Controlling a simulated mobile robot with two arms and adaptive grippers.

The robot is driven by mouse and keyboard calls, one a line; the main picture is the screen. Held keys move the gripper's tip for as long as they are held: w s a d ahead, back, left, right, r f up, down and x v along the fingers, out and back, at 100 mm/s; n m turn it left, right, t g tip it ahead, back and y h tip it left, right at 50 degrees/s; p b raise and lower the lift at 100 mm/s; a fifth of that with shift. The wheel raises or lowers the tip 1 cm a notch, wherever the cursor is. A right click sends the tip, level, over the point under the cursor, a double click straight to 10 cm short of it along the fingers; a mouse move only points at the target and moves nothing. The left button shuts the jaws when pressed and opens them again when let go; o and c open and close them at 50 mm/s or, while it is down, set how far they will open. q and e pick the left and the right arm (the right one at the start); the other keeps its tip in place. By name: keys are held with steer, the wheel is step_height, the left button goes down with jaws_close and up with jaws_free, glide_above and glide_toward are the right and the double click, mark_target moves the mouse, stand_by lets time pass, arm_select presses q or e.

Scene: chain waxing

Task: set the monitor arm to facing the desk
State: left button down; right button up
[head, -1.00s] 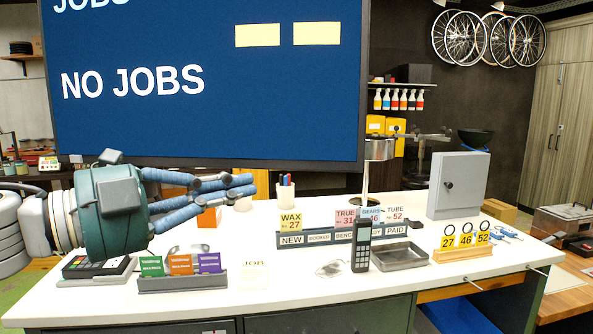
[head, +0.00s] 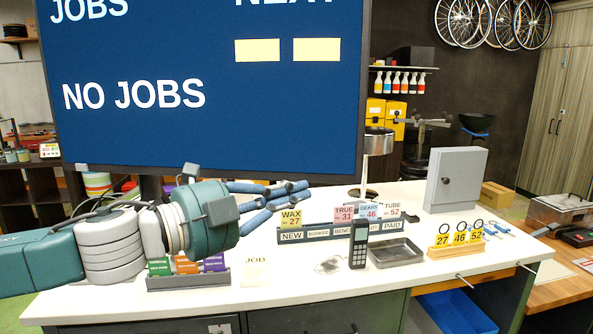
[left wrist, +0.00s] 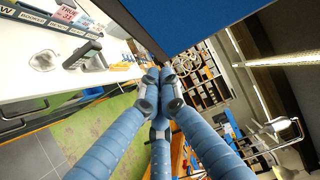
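The monitor (head: 210,130) is a large blue screen reading "NO JOBS", upright above the desk and facing my head camera. Its blue face also shows at the top of the left wrist view (left wrist: 205,18). A dark post (head: 151,188) shows below its lower edge; the rest of the monitor arm is hidden behind the screen and my gripper. My left gripper (head: 298,190) reaches in from the left, just below the screen's lower edge, fingers pointing right. Its fingertips come together in the left wrist view (left wrist: 160,82), with nothing visible between them. My right gripper is out of view.
The white desk (head: 310,292) holds a card rack (head: 318,234), a phone (head: 359,245), a metal tray (head: 398,252), a lamp (head: 378,142), a grey box (head: 455,180) and number tags (head: 460,240). Colored packets (head: 186,265) stand under my left wrist. The front middle is mostly clear.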

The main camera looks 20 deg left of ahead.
arm_select(q)
steer(key=shift+w+a, duration=0.2)
steer(key=shift+w, duration=0.45)
steer(key=shift+w+a, duration=0.2)
steer(key=shift+w, duration=0.5)
steer(key=shift+w+a, duration=0.2)
steer(key=shift+w, duration=0.45)
